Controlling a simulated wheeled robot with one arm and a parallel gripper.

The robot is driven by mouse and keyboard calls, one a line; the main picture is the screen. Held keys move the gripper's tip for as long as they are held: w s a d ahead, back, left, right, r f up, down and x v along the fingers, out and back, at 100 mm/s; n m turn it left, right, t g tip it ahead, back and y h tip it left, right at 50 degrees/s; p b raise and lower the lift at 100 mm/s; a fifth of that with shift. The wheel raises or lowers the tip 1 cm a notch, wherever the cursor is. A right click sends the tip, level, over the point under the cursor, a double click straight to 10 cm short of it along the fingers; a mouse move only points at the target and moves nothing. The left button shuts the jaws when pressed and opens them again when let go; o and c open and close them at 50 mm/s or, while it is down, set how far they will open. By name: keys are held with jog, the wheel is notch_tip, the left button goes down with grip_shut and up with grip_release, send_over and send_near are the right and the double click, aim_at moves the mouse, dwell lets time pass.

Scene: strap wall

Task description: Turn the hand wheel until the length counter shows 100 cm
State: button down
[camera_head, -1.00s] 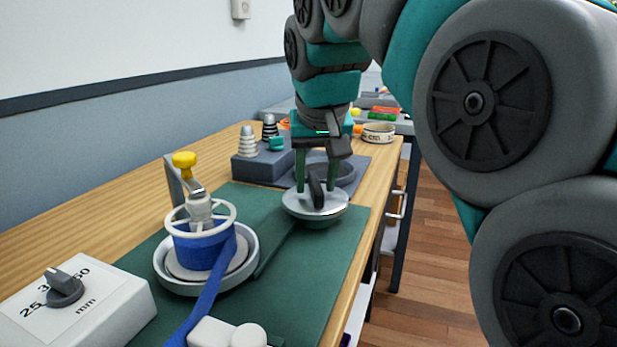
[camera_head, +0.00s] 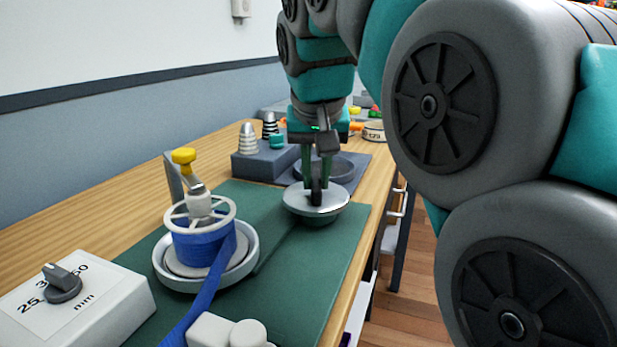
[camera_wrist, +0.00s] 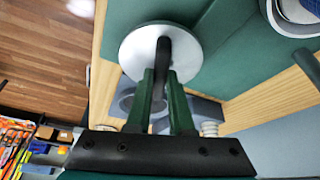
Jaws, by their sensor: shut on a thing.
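The hand wheel, a silver disc (camera_head: 330,203) with a dark upright grip (camera_head: 316,192), sits on the green mat at the right edge of the bench. My gripper (camera_head: 317,178) points down over it, with its green fingers closed on the dark grip. In the wrist view the fingers (camera_wrist: 163,80) lie either side of the grip (camera_wrist: 163,52), above the disc (camera_wrist: 138,48). A spool of blue strap (camera_head: 200,247) stands in a round grey-white dish to the left. No length counter reading shows in these views.
A yellow-knobbed lever (camera_head: 184,157) rises above the spool. A white box with a dial marked in mm (camera_head: 70,300) is at front left. A grey-blue block with ribbed cones (camera_head: 262,163) stands behind the wheel.

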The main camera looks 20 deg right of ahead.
jog(key=shift+a+m+g+h+b, duration=0.1)
jog(key=shift+m+g+h+b, duration=0.4)
jog(key=shift+m, duration=1.7)
jog(key=shift+h, duration=0.3)
jog(key=c, duration=0.8)
grip_release()
